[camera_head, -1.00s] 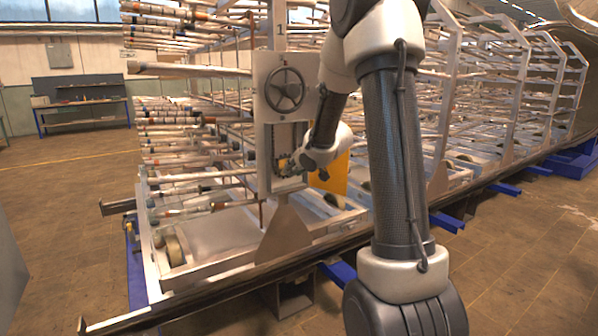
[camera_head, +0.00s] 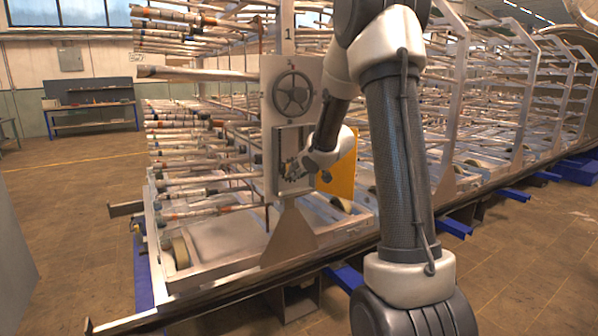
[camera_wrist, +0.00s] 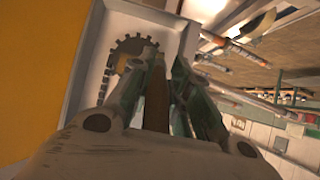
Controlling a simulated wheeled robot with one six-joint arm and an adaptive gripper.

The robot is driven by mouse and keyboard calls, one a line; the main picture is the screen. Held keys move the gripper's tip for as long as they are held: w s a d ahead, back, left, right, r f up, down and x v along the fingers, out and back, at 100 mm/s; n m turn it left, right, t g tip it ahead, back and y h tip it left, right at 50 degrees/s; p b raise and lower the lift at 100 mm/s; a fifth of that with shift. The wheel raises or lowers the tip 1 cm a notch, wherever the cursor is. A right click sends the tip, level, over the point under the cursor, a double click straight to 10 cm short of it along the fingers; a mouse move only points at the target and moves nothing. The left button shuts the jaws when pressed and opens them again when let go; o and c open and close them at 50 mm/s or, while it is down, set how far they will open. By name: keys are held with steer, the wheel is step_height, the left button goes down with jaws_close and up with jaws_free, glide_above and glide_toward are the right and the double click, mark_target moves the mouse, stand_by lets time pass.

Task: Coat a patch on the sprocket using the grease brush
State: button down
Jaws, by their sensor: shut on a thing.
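The sprocket (camera_wrist: 129,47) is a dark toothed wheel inside a pale, shallow box, with a chain running down from it; my gripper partly covers it in the wrist view. My gripper (camera_wrist: 165,72) is shut on the brown handle of the grease brush (camera_wrist: 157,100). The brush's tip is hidden or too dark to tell from the sprocket, so I cannot tell whether they touch. In the head view my gripper (camera_head: 292,170) is at the open front of the box (camera_head: 277,165), below a grey handwheel. The brush is too small to make out there.
The handwheel (camera_head: 292,94) is on the panel above the box. A yellow panel (camera_head: 341,168) stands just right of my gripper. Racks of long tubes (camera_head: 185,150) extend left and behind. A metal rail (camera_head: 200,300) runs along the front, and the floor at left is clear.

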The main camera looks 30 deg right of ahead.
steer(key=shift+w, duration=0.7)
steer(key=shift+d, duration=3.55)
steer(key=shift+a+r, duration=0.25)
steer(key=shift+a, duration=1.55)
steer(key=shift+a+r, duration=0.2)
steer(key=shift+a, duration=1.6)
steer(key=shift+r, duration=0.35)
steer(key=d, duration=0.7)
